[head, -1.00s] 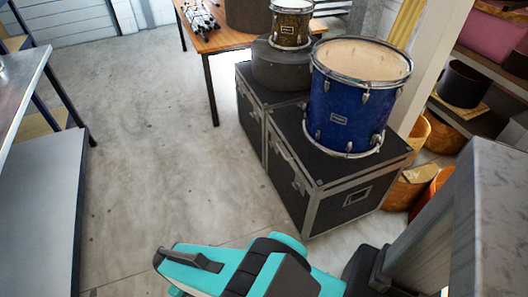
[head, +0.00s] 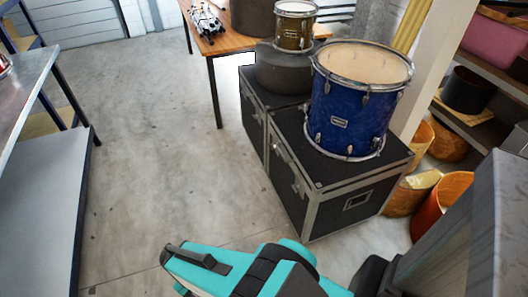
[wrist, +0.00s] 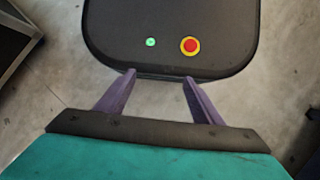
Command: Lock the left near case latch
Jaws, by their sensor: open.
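The near black case (head: 365,197) has metal edges and stands on the floor, with a blue drum (head: 347,115) on top. Its left-facing side carries metal fittings: one higher and farther back (head: 278,148) and one lower and nearer (head: 298,187). They are too small to tell whether either latch is locked. My gripper (wrist: 158,77) shows in the wrist view with two purple fingers apart and nothing between them. No latch shows in that view. In the head view my teal arm is at the bottom, in front of the case and apart from it; the fingers are hidden there.
A second black case (head: 252,112) stands behind the near one, bearing a dark round case (head: 280,70). A metal-topped table (head: 30,75) is at left. A grey block (head: 465,225) and an orange shell (head: 443,200) are at right. The floor (head: 165,150) between is clear.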

